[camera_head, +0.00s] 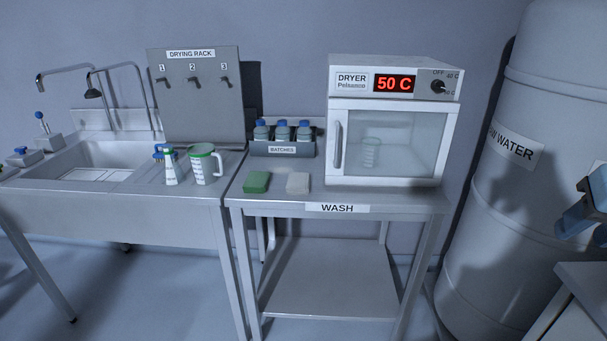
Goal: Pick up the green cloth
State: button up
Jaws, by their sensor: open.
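The green cloth (256,182) is a small folded block lying flat on the front left part of the metal table marked WASH (400,203). A pale grey cloth or block (298,183) lies just to its right, with a small gap between them. My gripper (576,212) shows at the right edge with blue fingers, partly cut off by the frame. It is open, with nothing seen between its fingers, and far to the right of the green cloth.
A rack of blue-capped bottles (282,150) stands behind the cloths. The dryer (390,185), door closed, stands to their right. A large water tank (540,90) stands at right.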

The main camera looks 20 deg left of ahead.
aim_at(257, 182)
jog(key=z, duration=1.35)
jog(key=k, duration=1.4)
jog(key=u, duration=1.55)
jog(key=i, duration=1.65)
jog(key=z, duration=0.1)
